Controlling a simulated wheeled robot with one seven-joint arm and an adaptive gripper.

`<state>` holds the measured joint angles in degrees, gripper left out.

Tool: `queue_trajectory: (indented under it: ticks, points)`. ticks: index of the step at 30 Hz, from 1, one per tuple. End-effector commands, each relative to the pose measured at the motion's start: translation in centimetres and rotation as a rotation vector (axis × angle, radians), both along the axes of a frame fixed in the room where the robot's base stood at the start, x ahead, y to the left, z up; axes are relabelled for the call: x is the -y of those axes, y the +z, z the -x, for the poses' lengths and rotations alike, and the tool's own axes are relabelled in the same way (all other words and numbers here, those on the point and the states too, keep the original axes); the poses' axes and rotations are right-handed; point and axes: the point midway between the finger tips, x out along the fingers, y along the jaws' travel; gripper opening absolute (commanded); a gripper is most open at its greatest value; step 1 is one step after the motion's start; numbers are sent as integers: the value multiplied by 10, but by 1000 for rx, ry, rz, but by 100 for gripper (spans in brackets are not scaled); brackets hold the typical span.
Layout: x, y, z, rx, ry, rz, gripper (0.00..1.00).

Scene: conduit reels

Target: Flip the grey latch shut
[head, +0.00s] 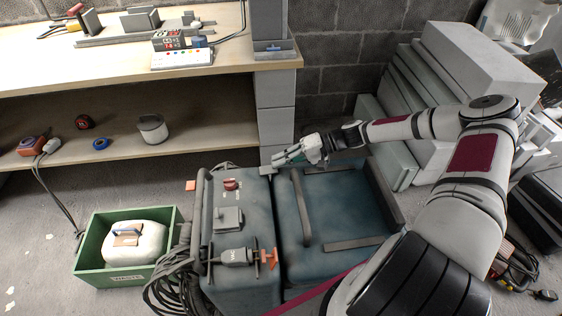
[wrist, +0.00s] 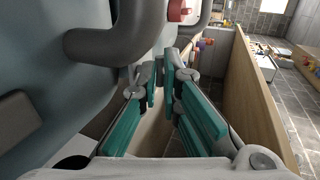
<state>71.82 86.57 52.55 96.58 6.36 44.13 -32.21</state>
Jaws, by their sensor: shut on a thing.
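My gripper (head: 278,159) is at the far edge of the blue-grey case, near the gap between its body (head: 240,190) and the open lid (head: 340,205). A small grey piece, which looks like the grey latch (head: 267,170), is at the fingertips. In the wrist view, the teal-padded fingers of my gripper (wrist: 166,75) come close together, shut on a narrow grey part, the latch (wrist: 160,70). The fingers hide most of it, and its exact angle cannot be told.
A thick grey handle bar (wrist: 95,45) runs close to the fingers at left, with a red knob (wrist: 180,11) above. A green crate (head: 85,258) with a white container stands left. A wooden bench (head: 225,80) is behind. Grey slabs (head: 400,110) are stacked at the right.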

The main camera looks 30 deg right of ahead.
Motion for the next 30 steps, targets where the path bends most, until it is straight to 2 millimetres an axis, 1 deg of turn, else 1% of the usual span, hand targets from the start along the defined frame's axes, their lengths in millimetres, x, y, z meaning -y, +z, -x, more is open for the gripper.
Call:
queue_trajectory:
  ticks: [1,7,8,9,17,20,23,26,30]
  points:
    - [-3,0,1,-2,5,-3,0]
    - [-3,0,1,-2,6,-2,0]
    - [-3,0,1,-2,7,-2,10]
    - [-3,0,1,-2,7,-2,16]
    - [-1,0,1,-1,4,0,16]
    - [2,1,1,-1,2,1,16]
    - [12,5,4,-1,0,2,16]
    - [27,11,8,0,-1,3,16]
    - [53,22,17,0,1,3,16]
